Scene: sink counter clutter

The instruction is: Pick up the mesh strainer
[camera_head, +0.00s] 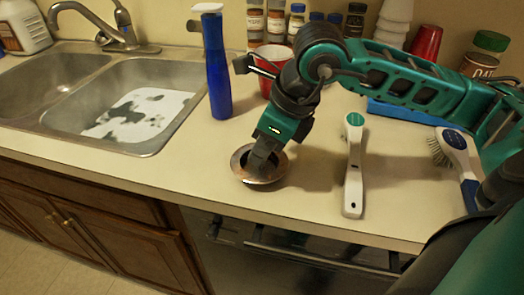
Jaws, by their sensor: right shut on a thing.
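The mesh strainer (241,172) is a small, round, metallic bowl with a wide rim at the front of the counter, right of the sink. My right gripper (262,163) reaches down into it from above and is shut on it. The gripper hides part of the strainer's inside. I cannot tell whether the strainer touches the counter. My left gripper is not in view.
A blue bottle (217,75) stands between the sink (130,98) and my right arm. A red cup (271,62) is behind the gripper. Two brushes lie to the right, one with a white handle (353,180). Spice jars line the wall.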

